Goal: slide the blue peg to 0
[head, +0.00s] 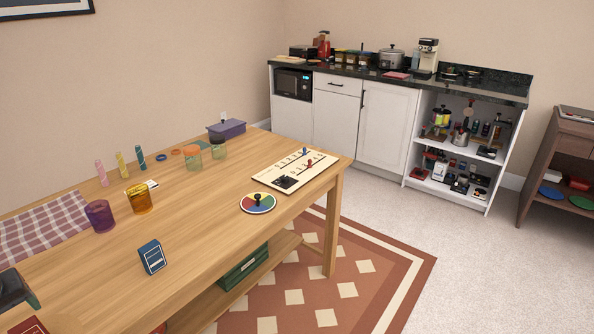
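A cream scoring board (268,177) lies flat near the far right end of the wooden table. It has two slanting rows of marks, too small for me to read any numbers. The small blue peg (304,152) stands upright on the row farther from me, towards its far right part. A red peg (310,163) stands on the nearer row. A dark square patch or block (285,182) is at the board's near end. My gripper does not show in the head view.
A coloured spinner disc (258,204) with a black knob lies in front of the board. Jars (193,158), a purple box (226,129), an amber cup (139,200), a purple cup (99,216) and a blue card box (152,257) stand on the table (203,257). Floor beyond its right end is clear.

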